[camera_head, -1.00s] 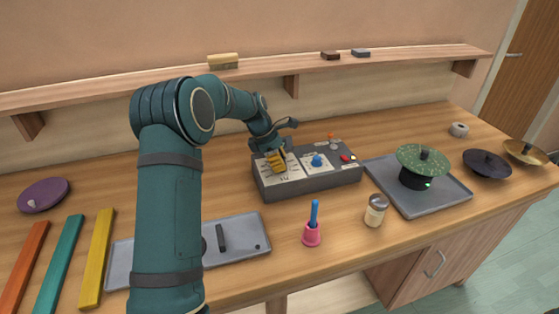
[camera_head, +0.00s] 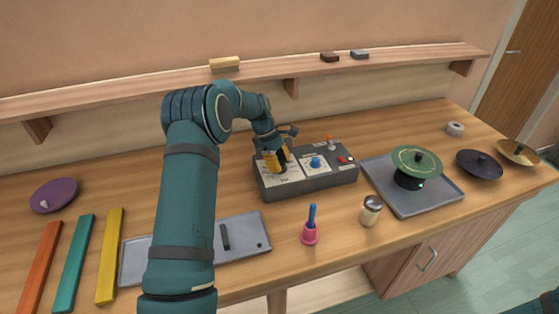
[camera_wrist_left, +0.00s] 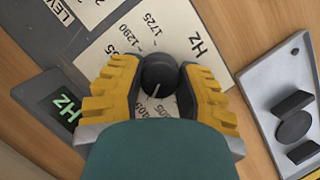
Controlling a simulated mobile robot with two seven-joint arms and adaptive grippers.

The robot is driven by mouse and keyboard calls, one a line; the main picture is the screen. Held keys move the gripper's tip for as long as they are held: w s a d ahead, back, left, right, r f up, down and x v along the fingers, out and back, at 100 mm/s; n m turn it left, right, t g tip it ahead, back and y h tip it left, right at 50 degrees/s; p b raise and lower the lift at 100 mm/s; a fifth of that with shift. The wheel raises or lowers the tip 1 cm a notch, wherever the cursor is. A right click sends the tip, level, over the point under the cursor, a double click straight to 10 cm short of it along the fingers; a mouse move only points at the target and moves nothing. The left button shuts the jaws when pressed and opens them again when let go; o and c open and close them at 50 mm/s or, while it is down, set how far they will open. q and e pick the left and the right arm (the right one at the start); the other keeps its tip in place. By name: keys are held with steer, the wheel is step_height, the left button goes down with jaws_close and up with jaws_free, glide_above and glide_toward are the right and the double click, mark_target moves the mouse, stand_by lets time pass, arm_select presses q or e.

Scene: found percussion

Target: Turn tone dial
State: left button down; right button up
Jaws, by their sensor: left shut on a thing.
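A dark grey control box (camera_head: 320,182) stands on the workbench. In the left wrist view a round black dial (camera_wrist_left: 158,76) with a pale pointer line sits on a white plate (camera_wrist_left: 128,42) marked with Hz numbers. My left gripper (camera_head: 277,162) is over the left part of the box, pointing down. In the left wrist view its yellow ribbed fingers (camera_wrist_left: 158,88) are on both sides of the dial, shut on it. The number near the pointer is partly covered. A small Hz display (camera_wrist_left: 60,104) shows beside the plate. My right gripper is in no view.
The box also bears a blue knob (camera_head: 315,162) and a red button (camera_head: 343,159). To its right a grey tray (camera_head: 440,192) holds a green disc (camera_head: 416,159). A pink-and-blue item (camera_head: 310,232) and a jar (camera_head: 371,210) stand in front. Another grey tray (camera_head: 250,225) lies near my arm.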

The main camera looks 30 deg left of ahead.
arm_select(q)
steer(key=shift+d+f, duration=0.15)
steer(key=c, duration=0.6)
jaws_free()
steer(key=shift+r, duration=0.2)
steer(key=v, duration=1.1)
steer(key=shift+a+r, duration=0.25)
steer(key=shift+r, duration=0.1)
